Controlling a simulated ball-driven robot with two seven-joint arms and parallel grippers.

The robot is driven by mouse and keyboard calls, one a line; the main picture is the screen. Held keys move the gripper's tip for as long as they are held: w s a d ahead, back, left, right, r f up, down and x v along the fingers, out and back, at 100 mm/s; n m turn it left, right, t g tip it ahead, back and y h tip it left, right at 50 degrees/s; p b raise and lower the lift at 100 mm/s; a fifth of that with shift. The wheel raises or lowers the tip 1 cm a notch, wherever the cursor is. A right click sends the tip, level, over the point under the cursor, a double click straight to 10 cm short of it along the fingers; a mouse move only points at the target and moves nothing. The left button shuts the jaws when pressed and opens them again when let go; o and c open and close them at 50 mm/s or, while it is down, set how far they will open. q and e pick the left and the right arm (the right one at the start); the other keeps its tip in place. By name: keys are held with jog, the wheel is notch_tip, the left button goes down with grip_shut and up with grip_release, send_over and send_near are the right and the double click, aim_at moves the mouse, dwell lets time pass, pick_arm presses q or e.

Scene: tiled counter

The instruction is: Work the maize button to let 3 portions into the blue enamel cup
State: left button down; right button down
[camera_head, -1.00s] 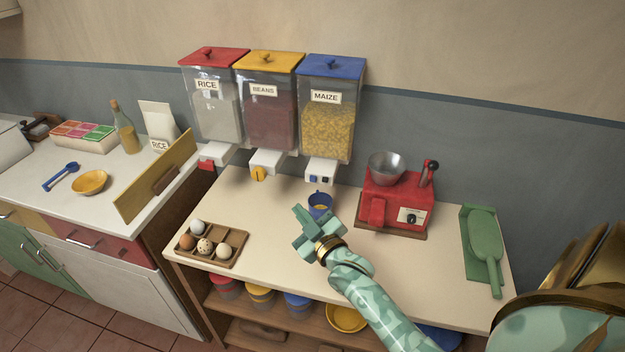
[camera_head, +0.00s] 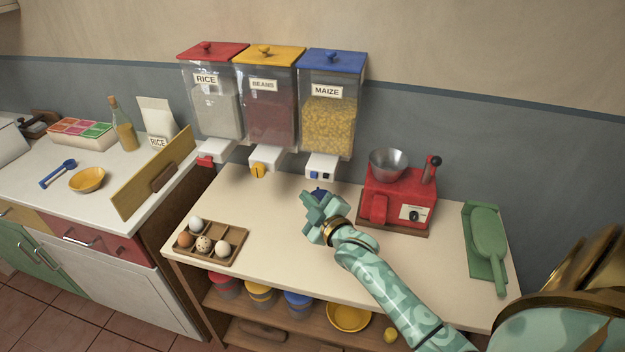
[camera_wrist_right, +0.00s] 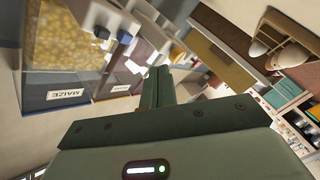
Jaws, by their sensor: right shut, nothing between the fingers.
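The maize dispenser (camera_head: 328,122) hangs on the wall with a blue lid and yellow grain inside. Its white outlet block (camera_head: 320,163) carries a blue button (camera_head: 314,174) and a darker button (camera_head: 326,177). The blue enamel cup (camera_head: 320,190) stands below the outlet, mostly hidden behind my right gripper. My right gripper (camera_head: 309,198) is shut and empty, just in front of the cup and below the buttons. In the right wrist view the closed fingers (camera_wrist_right: 158,86) point toward the dispenser row, with the maize label (camera_wrist_right: 65,93) at left. My left gripper is out of view.
Rice (camera_head: 216,108) and beans (camera_head: 270,112) dispensers hang left of the maize. An egg tray (camera_head: 229,252) sits at the counter's front left. A red machine with a metal bowl (camera_head: 398,195) and a green scoop (camera_head: 489,245) stand to the right.

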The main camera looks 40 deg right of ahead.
aim_at(314, 175)
jog(key=w+d, duration=0.3)
jog(key=shift+d+b, duration=0.2)
jog(key=shift+b, duration=0.2)
jog(key=shift+d, duration=0.1)
dwell(1.8)
jog(key=shift+w+d, duration=0.2)
jog(key=shift+d, duration=0.05)
jog(key=shift+w+d, duration=0.35)
dwell(1.0)
jog(key=shift+s+a, duration=0.1)
jog(key=shift+s+a+p, duration=0.55)
jog(key=shift+a+p, duration=0.05)
jog(key=shift+p, duration=0.05)
